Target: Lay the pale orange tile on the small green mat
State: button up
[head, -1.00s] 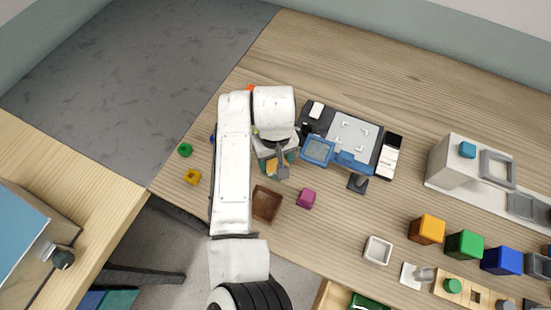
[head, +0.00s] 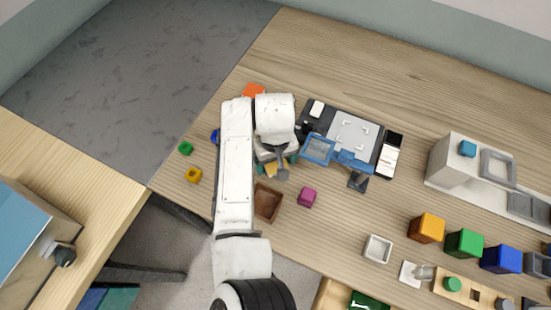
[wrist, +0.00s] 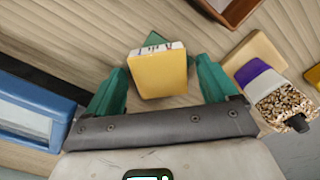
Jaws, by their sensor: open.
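My gripper (wrist: 162,92) is open, its two green fingers on either side of a yellow-orange block (wrist: 160,75) with a white, marked edge, a gap showing at each side. A small green patch (wrist: 154,39) shows behind this block; most of it is hidden, and I cannot tell whether it is the mat. In the head view my arm covers that area and only a bit of orange (head: 270,169) shows by my gripper (head: 280,170).
A purple-and-white packet (wrist: 275,92) of speckled bits lies close to the right finger. A brown tray (head: 267,203) and magenta cube (head: 307,197) are nearby. A blue-framed device (head: 317,150) stands right of the gripper. Bare wood lies at the back of the table (head: 400,65).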

aim_at(275, 163)
jog(key=shift+r, duration=0.1)
notch_tip(275, 163, up, 12)
jog(key=b, duration=0.1)
dwell(0.4)
